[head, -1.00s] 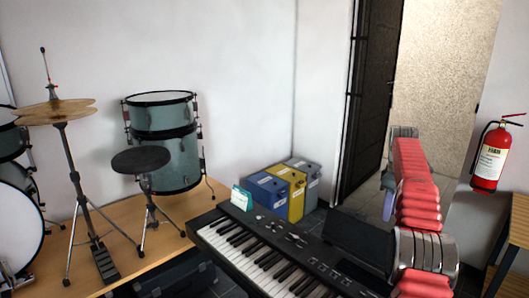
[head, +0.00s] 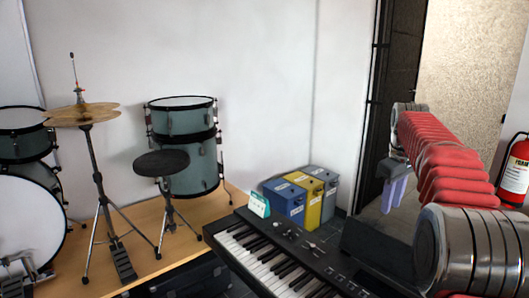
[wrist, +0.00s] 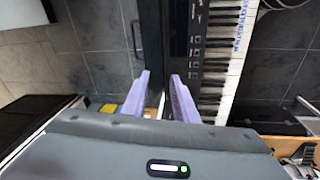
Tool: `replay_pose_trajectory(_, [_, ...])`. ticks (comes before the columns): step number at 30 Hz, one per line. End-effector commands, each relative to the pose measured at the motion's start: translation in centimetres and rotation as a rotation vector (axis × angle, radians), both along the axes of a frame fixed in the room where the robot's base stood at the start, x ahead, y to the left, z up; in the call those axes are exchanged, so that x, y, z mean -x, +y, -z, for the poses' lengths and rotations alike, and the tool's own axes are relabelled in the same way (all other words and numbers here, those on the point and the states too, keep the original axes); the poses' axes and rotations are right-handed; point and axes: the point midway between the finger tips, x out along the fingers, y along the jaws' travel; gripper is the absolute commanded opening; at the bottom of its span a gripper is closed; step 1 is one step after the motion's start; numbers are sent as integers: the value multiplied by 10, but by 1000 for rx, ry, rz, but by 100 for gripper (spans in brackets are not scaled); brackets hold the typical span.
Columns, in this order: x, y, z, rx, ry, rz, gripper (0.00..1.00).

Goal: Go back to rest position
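My gripper (head: 394,192) hangs at the end of my red, ribbed arm at the right of the head view, in front of the dark door. Its two pale purple fingers point down, with a gap between them and nothing held. In the wrist view my gripper (wrist: 160,92) also shows its two fingers apart and empty. Beyond them lie the keyboard (wrist: 208,70) and dark floor tiles. The keyboard also shows in the head view (head: 275,243), below and left of my gripper.
Blue and yellow bins (head: 322,203) stand by the wall behind the keyboard. A drum kit with a grey-green drum (head: 187,155) and cymbals (head: 83,113) stands on a wooden platform (head: 225,205) at left. A fire extinguisher (head: 514,175) is at far right. The doorway (head: 465,90) is open.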

Motion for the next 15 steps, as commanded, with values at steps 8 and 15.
replay_pose_trajectory(8, [31,34,-21,-8,-42,51,26])
replay_pose_trajectory(15, [61,60,-32,-18,-77,96,26])
